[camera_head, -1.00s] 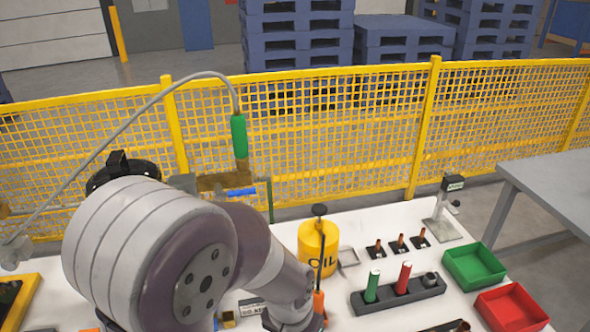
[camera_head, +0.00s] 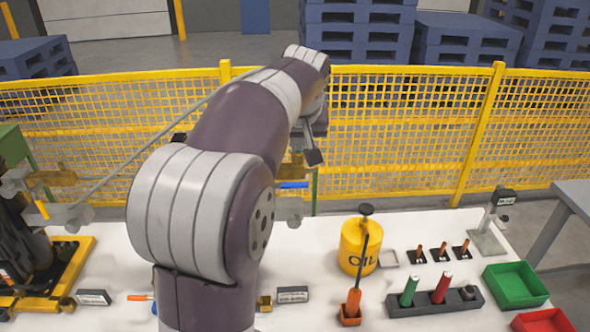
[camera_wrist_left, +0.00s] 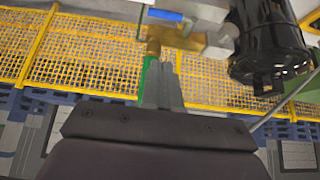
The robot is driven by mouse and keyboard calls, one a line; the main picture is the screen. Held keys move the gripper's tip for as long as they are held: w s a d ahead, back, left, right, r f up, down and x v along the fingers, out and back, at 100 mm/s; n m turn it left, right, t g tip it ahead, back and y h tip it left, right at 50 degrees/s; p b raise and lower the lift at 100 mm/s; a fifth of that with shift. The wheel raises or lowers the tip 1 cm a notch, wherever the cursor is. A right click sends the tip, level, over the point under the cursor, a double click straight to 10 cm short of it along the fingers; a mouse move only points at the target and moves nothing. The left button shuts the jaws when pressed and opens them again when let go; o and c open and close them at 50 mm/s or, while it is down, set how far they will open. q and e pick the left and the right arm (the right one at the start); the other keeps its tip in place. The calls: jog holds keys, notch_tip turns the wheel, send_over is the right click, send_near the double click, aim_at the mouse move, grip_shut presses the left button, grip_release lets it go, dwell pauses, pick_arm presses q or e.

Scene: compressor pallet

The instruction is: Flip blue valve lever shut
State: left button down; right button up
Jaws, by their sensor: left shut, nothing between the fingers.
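The blue valve lever (camera_head: 293,185) lies level on brass and grey fittings behind the white table, just below my left gripper. In the left wrist view the blue lever (camera_wrist_left: 165,15) is at the top edge, beside a brass valve body (camera_wrist_left: 176,38). My left gripper (camera_head: 313,156) is shut and empty, pointing down near the lever. In the left wrist view its fingers (camera_wrist_left: 164,72) are closed together, apart from the lever in the picture. A green hose grip (camera_wrist_left: 147,76) shows just behind the fingers. My left arm hides part of the valve piping in the head view. My right gripper is not in view.
A yellow mesh fence (camera_head: 410,130) stands behind the work area. A black cylinder (camera_wrist_left: 268,45) is close to the right of the fingers in the left wrist view. A yellow oil can (camera_head: 357,247), tool holder (camera_head: 435,303) and green bin (camera_head: 515,284) stand on the table.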

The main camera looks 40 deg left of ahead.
pick_arm(q)
jog(key=shift+a+r, duration=0.1)
jog(key=shift+r, duration=0.15)
jog(key=shift+w+f, duration=0.1)
jog(key=b, duration=0.2)
send_over(295, 187)
jog(key=f, duration=0.8)
jog(key=shift+w+a+f, duration=0.25)
jog(key=shift+w, duration=0.05)
jog(key=shift+s+d+f, duration=0.15)
jog(key=shift+f, duration=0.5)
jog(key=shift+s+d+f, duration=0.1)
jog(key=shift+f, duration=0.5)
jog(key=shift+s+d+f, duration=0.1)
jog(key=shift+f, duration=0.45)
